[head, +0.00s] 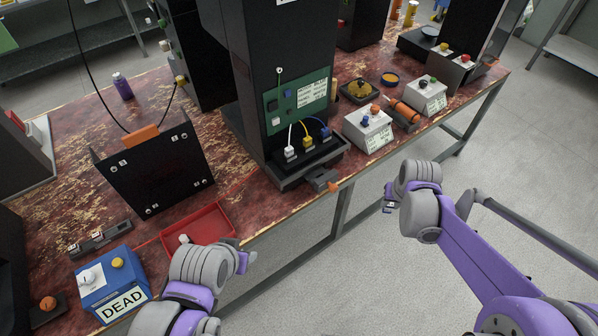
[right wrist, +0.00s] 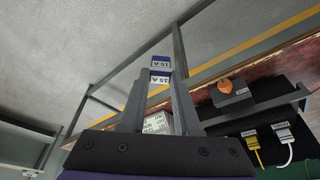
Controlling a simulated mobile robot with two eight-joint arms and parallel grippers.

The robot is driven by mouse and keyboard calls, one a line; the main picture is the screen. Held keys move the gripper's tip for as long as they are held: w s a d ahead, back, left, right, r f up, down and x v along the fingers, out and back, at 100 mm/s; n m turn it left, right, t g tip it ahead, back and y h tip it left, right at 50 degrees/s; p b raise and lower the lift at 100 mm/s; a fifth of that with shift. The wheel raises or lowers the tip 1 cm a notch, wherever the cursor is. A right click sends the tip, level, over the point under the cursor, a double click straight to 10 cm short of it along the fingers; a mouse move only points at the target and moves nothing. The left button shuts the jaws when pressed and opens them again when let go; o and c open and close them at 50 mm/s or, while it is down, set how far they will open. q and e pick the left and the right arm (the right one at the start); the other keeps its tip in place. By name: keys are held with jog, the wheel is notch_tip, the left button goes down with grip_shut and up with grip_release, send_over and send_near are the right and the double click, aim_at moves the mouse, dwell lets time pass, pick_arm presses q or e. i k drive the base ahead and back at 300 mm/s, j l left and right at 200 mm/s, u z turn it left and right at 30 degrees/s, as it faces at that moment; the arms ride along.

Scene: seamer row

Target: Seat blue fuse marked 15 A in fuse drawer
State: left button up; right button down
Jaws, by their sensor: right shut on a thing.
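The blue fuse marked 15 A (right wrist: 160,77) is between the fingertips of my right gripper (right wrist: 161,84), which is shut on it. In the head view this gripper (head: 388,204) is out over the floor, right of the table's front edge, with the small fuse at its tip. A grey block with an orange knob (head: 321,179), seemingly the fuse drawer, juts out at the foot of the black machine; it also shows in the right wrist view (right wrist: 233,98). The fuse is apart from it. My left gripper (head: 244,261) is near the red tray; its jaw opening is unclear.
A white switch box (head: 368,130) stands to the right. A red tray (head: 232,226), a blue box marked DEAD (head: 112,283) and a black panel (head: 158,175) are left. The floor in front is clear.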

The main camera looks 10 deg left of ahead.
aim_at(320, 178)
jog(key=i+l+u, duration=0.1)
jog(key=u, duration=0.3)
jog(key=l+u, duration=0.45)
jog(key=u, duration=0.3)
jog(key=l+u, duration=0.4)
jog(key=k+l+u, duration=0.1)
jog(key=u, duration=0.3)
jog(key=l, duration=0.1)
